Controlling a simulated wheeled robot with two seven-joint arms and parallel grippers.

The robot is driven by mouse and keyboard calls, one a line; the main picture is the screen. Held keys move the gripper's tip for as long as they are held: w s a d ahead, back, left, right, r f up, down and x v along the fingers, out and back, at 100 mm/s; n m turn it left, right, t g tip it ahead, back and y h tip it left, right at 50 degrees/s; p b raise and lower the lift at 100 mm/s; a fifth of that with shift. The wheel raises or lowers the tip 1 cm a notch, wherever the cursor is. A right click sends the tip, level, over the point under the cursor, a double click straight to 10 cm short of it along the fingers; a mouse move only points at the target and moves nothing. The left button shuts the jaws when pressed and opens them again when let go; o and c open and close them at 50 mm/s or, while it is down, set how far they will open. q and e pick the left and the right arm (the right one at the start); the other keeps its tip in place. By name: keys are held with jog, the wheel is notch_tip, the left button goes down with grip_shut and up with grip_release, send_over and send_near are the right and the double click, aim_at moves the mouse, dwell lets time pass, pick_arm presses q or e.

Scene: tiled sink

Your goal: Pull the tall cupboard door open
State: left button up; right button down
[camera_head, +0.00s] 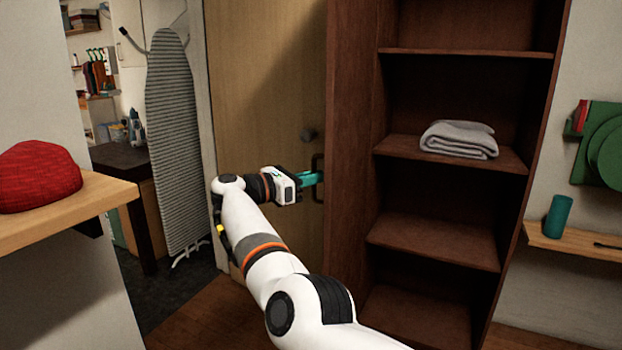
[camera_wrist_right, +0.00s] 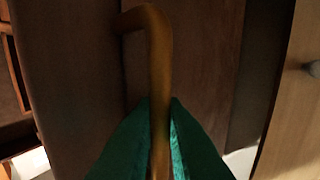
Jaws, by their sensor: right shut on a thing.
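The tall cupboard (camera_head: 465,52) is dark brown, and its shelves are exposed in the head view. Its door (camera_head: 349,150) stands swung open at the left side of the shelves, seen at a steep angle. The door's bar handle (camera_head: 318,190) sticks out past the panel's left edge. My right gripper (camera_head: 312,179) has its teal fingers shut on this handle. In the right wrist view the handle (camera_wrist_right: 160,60) runs down between the green fingers (camera_wrist_right: 160,135), with brown panel behind. My left gripper is not in view.
A light wooden door (camera_head: 265,80) with a round knob (camera_head: 308,133) is behind my right gripper. An ironing board (camera_head: 172,140) stands further left. A folded grey towel (camera_head: 458,139) lies on a cupboard shelf. A wall shelf (camera_head: 70,205) at left holds a red cap (camera_head: 37,176).

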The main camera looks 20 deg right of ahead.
jog(key=shift+w, duration=0.1)
dwell(0.3)
jog(key=c, duration=1.6)
grip_release()
jog(key=shift+o, duration=0.2)
